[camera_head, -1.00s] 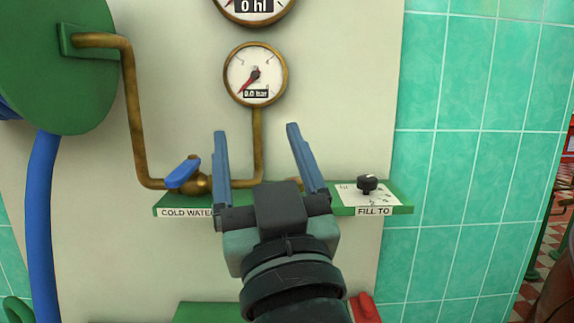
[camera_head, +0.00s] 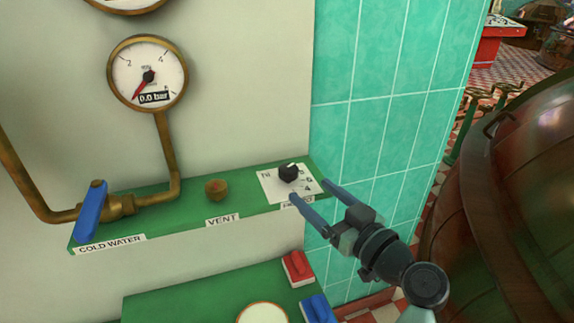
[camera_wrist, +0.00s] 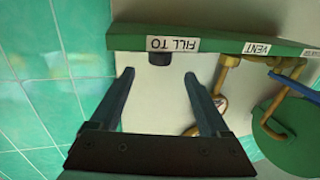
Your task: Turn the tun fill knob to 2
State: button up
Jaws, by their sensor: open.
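The fill knob (camera_head: 288,172) is a small black knob on a white dial plate (camera_head: 270,188) at the right end of a green shelf. Numbers on the plate show in part, and its FILL TO label is partly covered by a finger in the head view. My gripper (camera_head: 308,190) is open and empty, its two blue-grey fingers pointing toward the shelf's front edge just below the knob. In the wrist view the FILL TO label (camera_wrist: 173,44) lies ahead of the open fingers (camera_wrist: 158,74), with a dark knob-like part just beyond it. The knob is not between the fingers.
The green shelf (camera_head: 150,212) also carries a brass vent knob (camera_head: 216,188) and a blue-handled cold water valve (camera_head: 91,210). A pressure gauge (camera_head: 148,73) reads 0.0 bar. Red (camera_head: 298,268) and blue (camera_head: 318,308) switches sit below. A copper kettle (camera_head: 520,190) stands at right.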

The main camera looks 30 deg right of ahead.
aim_at(294, 176)
jog(key=w, duration=0.9)
jog(key=shift+w+a, duration=0.1)
jog(key=shift+w, duration=0.3)
grip_shut()
